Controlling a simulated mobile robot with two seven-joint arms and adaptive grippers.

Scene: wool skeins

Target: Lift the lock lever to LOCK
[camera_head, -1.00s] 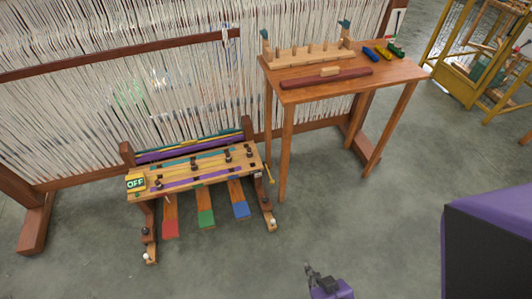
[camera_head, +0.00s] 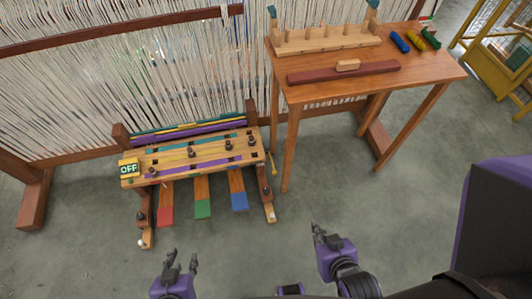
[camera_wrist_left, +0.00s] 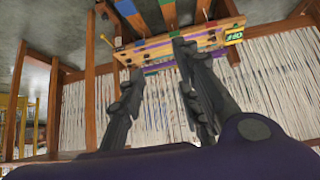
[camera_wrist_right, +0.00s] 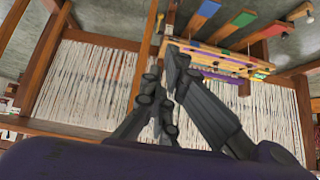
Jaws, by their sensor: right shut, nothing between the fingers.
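A low wooden loom bench (camera_head: 190,157) stands in front of the white warp threads, with an OFF sign (camera_head: 129,168) at its left end. A thin yellow lever (camera_head: 273,165) hangs at the bench's right end, its lower end downward; I take it for the lock lever. It also shows in the left wrist view (camera_wrist_left: 105,38). No LOCK mark is readable. My left gripper (camera_head: 182,256) is open and empty, in front of the bench and apart from it. My right gripper (camera_head: 318,230) is shut and empty, nearer to me than the lever and to its right, not touching it.
Red, green and blue pedals (camera_head: 202,208) stick out below the bench. A wooden table (camera_head: 425,72) stands to the right, with a pegged rack (camera_head: 325,40), a dark red bar and several coloured skeins (camera_head: 400,41). Its front left leg (camera_head: 291,150) is close to the lever. The floor before the bench is clear.

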